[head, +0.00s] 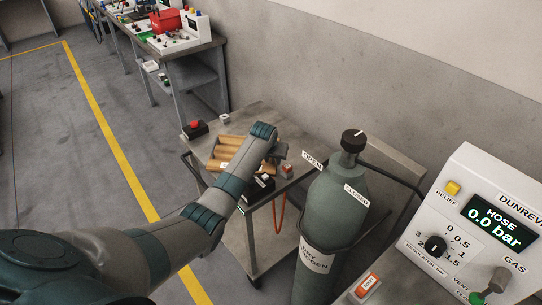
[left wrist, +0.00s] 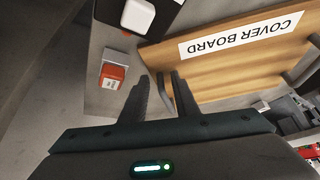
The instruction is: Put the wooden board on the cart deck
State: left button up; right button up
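The wooden board (left wrist: 220,55), labelled COVER BOARD, fills the upper right of the left wrist view, with metal handles at its ends. In the head view wooden pieces (head: 232,150) show on the top of the cart (head: 256,114), partly behind my arm. My left gripper (left wrist: 161,78) is open at the board's near end. One handle (left wrist: 165,93) appears between or just beyond its fingers; contact cannot be told. In the head view my left gripper (head: 279,152) is over the cart's right side, its fingers mostly hidden. My right gripper is not in view.
An orange-and-white box (head: 286,171) and a black box with a white button (head: 262,183) are close to the gripper. A red-button box (head: 195,128) is at the cart's far left. A gas cylinder (head: 332,205) and a hose panel (head: 480,225) stand right.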

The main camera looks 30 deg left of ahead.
pick_arm(q)
jog(key=shift+r, duration=0.15)
jog(key=v, duration=1.2)
jog(key=shift+b, duration=0.4)
jog(key=s+d+f+m+t+h, duration=0.1)
jog(key=s+d+f+m+t, duration=0.15)
jog(key=d, duration=0.35)
jog(key=s+d+f+m+t+h, duration=0.1)
jog(key=s+d+f+t, duration=0.1)
jog(key=d+f+t, duration=0.3)
jog(key=s+d+f+g, duration=0.1)
jog(key=s+f+g, duration=0.1)
jog(key=s+f, duration=0.6)
jog(key=s+f+g, duration=0.2)
jog(key=s+f, duration=0.1)
jog(key=f, duration=0.9)
jog(key=s+d+f+g, duration=0.1)
jog(key=s+f+g, duration=0.1)
jog(key=s+f, duration=0.55)
jog(key=s+f+g, duration=0.3)
jog(key=s+f, duration=1.5)
jog(key=s, duration=0.3)
jog(key=s+f+g, duration=0.1)
jog(key=s+f, duration=0.2)
jog(key=s, duration=0.8)
jog(key=s+f+m+g, duration=0.1)
jog(key=s+f+g, duration=0.1)
jog(key=s, duration=0.9)
jog(key=shift+a+f, duration=0.35)
jog(key=shift+f, duration=0.1)
